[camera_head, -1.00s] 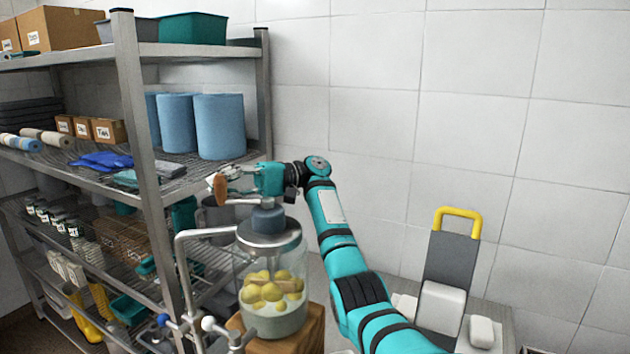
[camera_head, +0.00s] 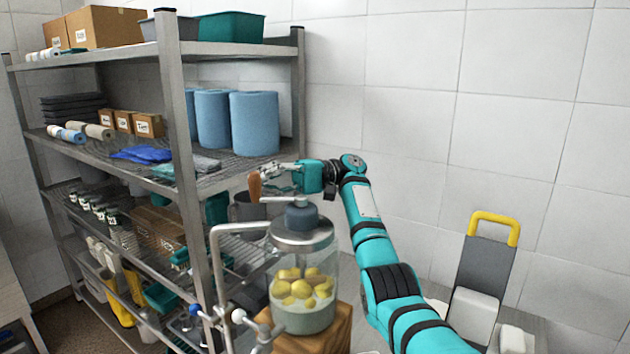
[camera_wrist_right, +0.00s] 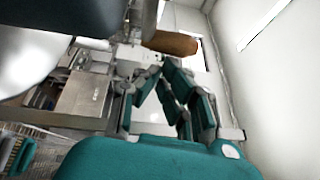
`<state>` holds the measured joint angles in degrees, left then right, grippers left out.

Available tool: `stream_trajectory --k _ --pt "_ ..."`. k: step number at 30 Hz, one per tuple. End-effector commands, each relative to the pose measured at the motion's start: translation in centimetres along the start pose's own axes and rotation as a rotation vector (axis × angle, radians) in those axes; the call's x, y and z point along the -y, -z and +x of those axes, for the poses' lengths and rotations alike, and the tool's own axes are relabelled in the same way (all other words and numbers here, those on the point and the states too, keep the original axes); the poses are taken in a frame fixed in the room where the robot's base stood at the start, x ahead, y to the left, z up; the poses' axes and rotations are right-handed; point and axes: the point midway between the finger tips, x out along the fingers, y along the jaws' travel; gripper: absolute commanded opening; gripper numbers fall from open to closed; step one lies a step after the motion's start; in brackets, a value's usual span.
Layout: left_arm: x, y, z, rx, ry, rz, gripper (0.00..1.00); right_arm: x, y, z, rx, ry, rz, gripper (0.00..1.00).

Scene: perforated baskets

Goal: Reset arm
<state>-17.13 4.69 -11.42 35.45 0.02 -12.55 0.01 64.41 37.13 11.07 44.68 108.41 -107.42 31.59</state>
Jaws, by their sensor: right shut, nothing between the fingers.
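My right arm reaches up from the lower right in the head view. Its gripper (camera_head: 285,179) is shut and empty, just above the lid of a glass jar (camera_head: 303,290). A brown wooden crank handle (camera_head: 255,185) stands close beside the fingertips. In the wrist view the fingers (camera_wrist_right: 158,72) come together just below the handle (camera_wrist_right: 171,43), with nothing between them. I cannot tell whether they touch it. My left gripper is in neither view.
The jar holds yellow pieces and stands on a wooden block (camera_head: 325,330) with metal pipework beside it. A loaded metal shelf (camera_head: 180,150) is to the left. A yellow-handled grey board (camera_head: 480,265) stands to the right. The tiled wall (camera_head: 410,110) behind is bare.

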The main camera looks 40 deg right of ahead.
Motion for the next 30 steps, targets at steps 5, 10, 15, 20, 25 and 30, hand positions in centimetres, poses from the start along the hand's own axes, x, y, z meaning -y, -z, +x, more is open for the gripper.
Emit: stream_trajectory --k 5,10,15,20,25,30 --pt "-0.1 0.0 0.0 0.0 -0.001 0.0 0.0 0.2 0.0 -3.4 -0.003 0.004 0.0 0.0" --pt "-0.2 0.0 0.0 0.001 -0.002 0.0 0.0 0.1 0.0 -5.0 -0.002 0.001 0.001 0.0" --pt "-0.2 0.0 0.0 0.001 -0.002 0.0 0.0 0.0 0.0 -5.7 0.0 0.002 0.0 0.0" --pt "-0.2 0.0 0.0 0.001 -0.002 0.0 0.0 0.0 -0.1 -5.8 0.0 0.001 -0.001 0.0" --pt "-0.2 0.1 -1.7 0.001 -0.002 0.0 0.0 1.7 -0.2 -5.7 0.0 0.001 -0.002 0.0" --pt "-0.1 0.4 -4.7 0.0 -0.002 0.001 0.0 4.7 -0.4 -5.4 0.0 0.001 -0.001 0.0"
